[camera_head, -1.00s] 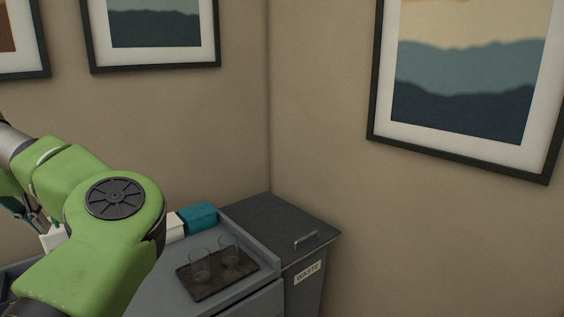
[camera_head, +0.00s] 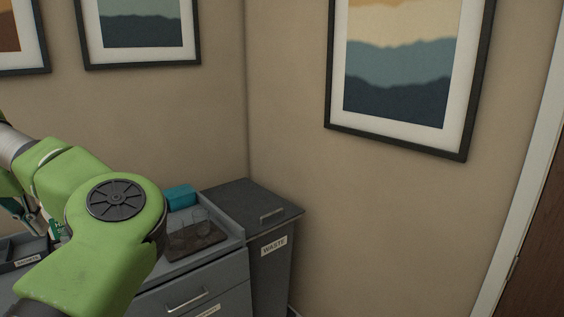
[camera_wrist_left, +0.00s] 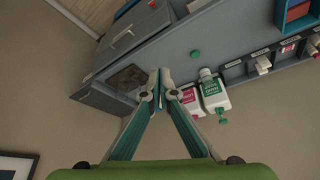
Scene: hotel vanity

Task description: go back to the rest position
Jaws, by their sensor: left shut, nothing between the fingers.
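My left arm comes in from the left in the head view, its big green joint covering part of the counter. My left gripper (camera_head: 28,215) is partly hidden at the left edge there. In the left wrist view its fingertips (camera_wrist_left: 160,78) are together with nothing between them. Beyond them lies the grey vanity counter (camera_wrist_left: 180,52). A white bottle with a green label (camera_wrist_left: 212,92) and one with a pink label (camera_wrist_left: 188,98) appear beside the right finger. My right gripper is in neither view.
A dark tray (camera_head: 180,254) with clear glasses (camera_head: 200,222) sits on the counter near a teal box (camera_head: 181,197). A grey waste bin (camera_head: 268,262) stands in the corner. A white door frame (camera_head: 522,175) is at right. A divided rack (camera_wrist_left: 262,62) shows in the wrist view.

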